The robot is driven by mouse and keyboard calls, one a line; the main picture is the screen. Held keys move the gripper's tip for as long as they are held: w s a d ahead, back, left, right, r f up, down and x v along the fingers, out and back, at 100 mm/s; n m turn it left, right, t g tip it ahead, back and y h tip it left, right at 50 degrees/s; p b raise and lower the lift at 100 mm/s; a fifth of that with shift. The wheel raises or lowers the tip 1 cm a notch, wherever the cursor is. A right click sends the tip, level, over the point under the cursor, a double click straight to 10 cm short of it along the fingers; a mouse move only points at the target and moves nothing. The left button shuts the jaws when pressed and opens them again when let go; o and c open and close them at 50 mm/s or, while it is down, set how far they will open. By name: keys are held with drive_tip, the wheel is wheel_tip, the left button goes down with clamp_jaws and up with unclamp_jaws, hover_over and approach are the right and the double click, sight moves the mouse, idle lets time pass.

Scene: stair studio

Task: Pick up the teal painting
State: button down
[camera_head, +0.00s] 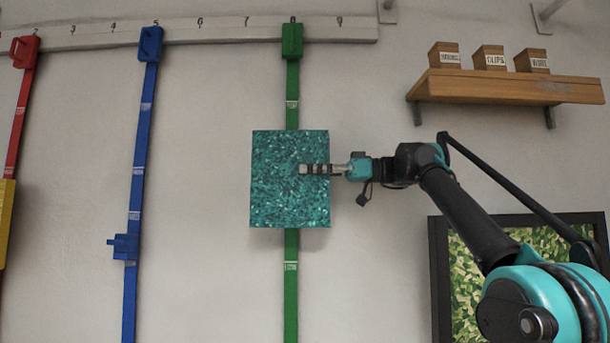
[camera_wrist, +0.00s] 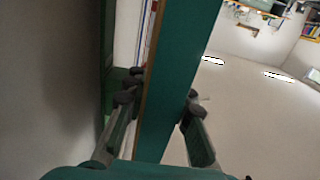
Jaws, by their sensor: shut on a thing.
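The teal painting (camera_head: 288,200) is a speckled, nearly square panel in front of the green strap (camera_head: 291,285) on the wall. My gripper (camera_head: 312,169) reaches it from the right, at its right half. In the wrist view the painting (camera_wrist: 178,75) shows edge-on as a teal band, with one finger of my gripper (camera_wrist: 158,105) on each side of it. The gripper is shut on the painting. Whether the painting touches the strap or its holder behind it is hidden.
A blue strap (camera_head: 139,180) with a blue hook hangs to the left. A wooden shelf (camera_head: 500,87) with small labelled boxes is at upper right. A dark-framed green picture (camera_head: 440,280) is at lower right, behind my arm. Bare wall lies between the straps.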

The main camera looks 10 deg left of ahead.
drive_tip(key=s+d, duration=0.2)
drive_tip(key=s, duration=0.6)
drive_tip(key=s+d, duration=0.2)
drive_tip(key=s, duration=0.7)
drive_tip(key=shift+s+d+r, duration=0.2)
drive_tip(key=shift+s+d, duration=0.05)
drive_tip(key=shift+d, duration=0.05)
